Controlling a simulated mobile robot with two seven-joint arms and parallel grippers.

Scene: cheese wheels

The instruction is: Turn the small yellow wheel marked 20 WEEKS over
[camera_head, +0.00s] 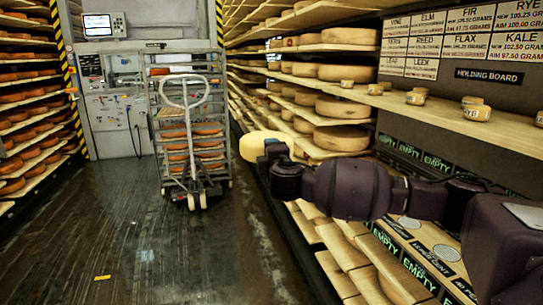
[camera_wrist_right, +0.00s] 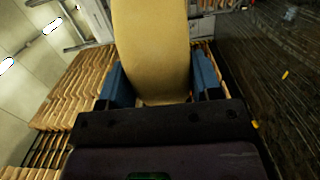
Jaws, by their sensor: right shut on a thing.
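My right arm reaches in from the right in the head view. My right gripper (camera_head: 272,153) is shut on a small yellow wheel (camera_head: 262,143) and holds it clear of the shelves, over the aisle edge. In the right wrist view the yellow wheel (camera_wrist_right: 150,50) stands out between the two blue fingers of the gripper (camera_wrist_right: 158,88), one on each side. Its marking cannot be read in either view. My left gripper is not in view.
A shelf board (camera_head: 480,125) on the right carries several small wheels under label cards. Racks of large wheels (camera_head: 342,138) stand behind my gripper. A wheeled cart (camera_head: 188,130) stands in the aisle. The floor (camera_head: 120,240) at the left is mostly clear.

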